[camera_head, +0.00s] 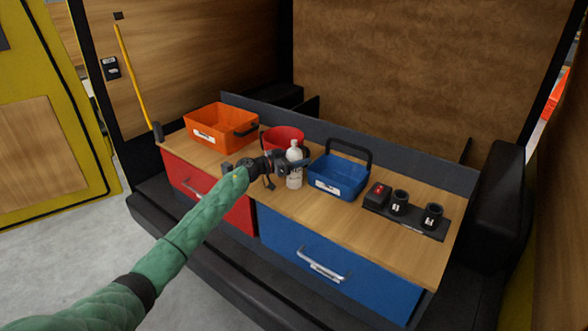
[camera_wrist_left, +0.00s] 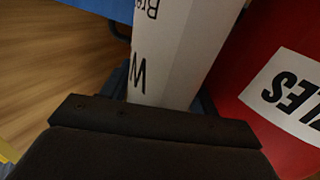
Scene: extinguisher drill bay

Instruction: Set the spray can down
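The white spray can (camera_head: 294,179) is upright over the wooden worktop, between the red bin and the blue basket. My left gripper (camera_head: 292,164) reaches in from the left, with its fingers around the can's middle. In the left wrist view the white can (camera_wrist_left: 176,55), with black lettering, fills the space between the dark fingers, and the gripper looks shut on it. Whether the can's base touches the wood or is slightly above it, I cannot tell. My right gripper is in neither view.
An orange bin (camera_head: 217,127) stands at the left, a red bin (camera_head: 283,137) behind the can, and a blue basket (camera_head: 338,178) with a raised handle to its right. A dark tray (camera_head: 428,226) holds small black items further right. Bare wood (camera_head: 290,207) lies in front.

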